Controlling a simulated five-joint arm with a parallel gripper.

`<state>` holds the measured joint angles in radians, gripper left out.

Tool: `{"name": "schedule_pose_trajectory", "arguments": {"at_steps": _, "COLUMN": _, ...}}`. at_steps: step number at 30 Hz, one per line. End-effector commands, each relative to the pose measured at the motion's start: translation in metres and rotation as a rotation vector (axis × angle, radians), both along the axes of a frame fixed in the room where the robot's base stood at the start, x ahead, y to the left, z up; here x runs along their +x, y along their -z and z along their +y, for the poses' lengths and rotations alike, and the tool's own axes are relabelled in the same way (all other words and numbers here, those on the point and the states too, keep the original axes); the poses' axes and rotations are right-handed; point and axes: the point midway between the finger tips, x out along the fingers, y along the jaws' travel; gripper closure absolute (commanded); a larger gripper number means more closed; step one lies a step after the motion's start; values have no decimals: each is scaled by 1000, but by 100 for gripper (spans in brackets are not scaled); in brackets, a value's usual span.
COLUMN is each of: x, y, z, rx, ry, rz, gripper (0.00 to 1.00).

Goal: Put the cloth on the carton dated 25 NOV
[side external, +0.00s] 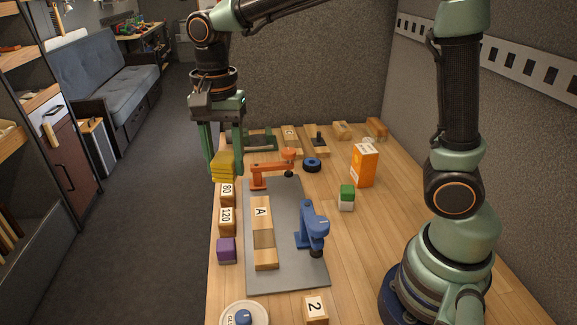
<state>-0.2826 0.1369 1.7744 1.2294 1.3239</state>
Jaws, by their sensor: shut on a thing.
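My gripper (223,170) hangs at the left edge of the wooden table, fingers pointing down. It is shut on a folded yellow cloth (225,163), held between its fingers near the block marked 80. An orange carton (364,166) with a pale top stands upright at the right of the table, well away from my gripper. The print on its side is too small to read, so I cannot tell its date.
A grey mat (285,270) holds an orange clamp (270,171), a blue clamp (313,222) and wood marked A (263,221). A blue-black ring (312,165) and a green-white block (347,197) lie between cloth and carton. Blocks line the left edge.

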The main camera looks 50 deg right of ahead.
Motion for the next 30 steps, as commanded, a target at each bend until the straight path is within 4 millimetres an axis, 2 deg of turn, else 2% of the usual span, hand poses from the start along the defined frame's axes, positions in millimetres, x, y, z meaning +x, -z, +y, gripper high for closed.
{"name": "schedule_pose_trajectory", "arguments": {"at_steps": 1, "x": 9, "y": -6, "z": -26, "rx": 0, "ry": 80, "rz": -2, "gripper": 100}}
{"name": "schedule_pose_trajectory", "arguments": {"at_steps": 6, "x": 24, "y": -23, "z": -103, "rx": 0, "ry": 311, "rz": -1, "gripper": 100}}
{"name": "schedule_pose_trajectory", "arguments": {"at_steps": 13, "x": 19, "y": -46, "z": -209, "rx": 0, "ry": 623, "rz": -1, "gripper": 100}}
{"name": "schedule_pose_trajectory", "arguments": {"at_steps": 17, "x": 2, "y": -60, "z": -268, "rx": 0, "ry": 799, "rz": -1, "gripper": 100}}
{"name": "schedule_pose_trajectory", "arguments": {"at_steps": 21, "x": -26, "y": -74, "z": -327, "rx": 0, "ry": 985, "rz": -2, "gripper": 100}}
{"name": "schedule_pose_trajectory", "arguments": {"at_steps": 24, "x": -49, "y": -83, "z": -362, "rx": 0, "ry": 1104, "rz": -2, "gripper": 100}}
{"name": "schedule_pose_trajectory", "arguments": {"at_steps": 27, "x": -69, "y": -90, "z": -387, "rx": 1, "ry": 1198, "rz": -1, "gripper": 100}}
{"name": "schedule_pose_trajectory", "arguments": {"at_steps": 30, "x": -85, "y": -95, "z": -404, "rx": 0, "ry": 1264, "rz": 1, "gripper": 100}}
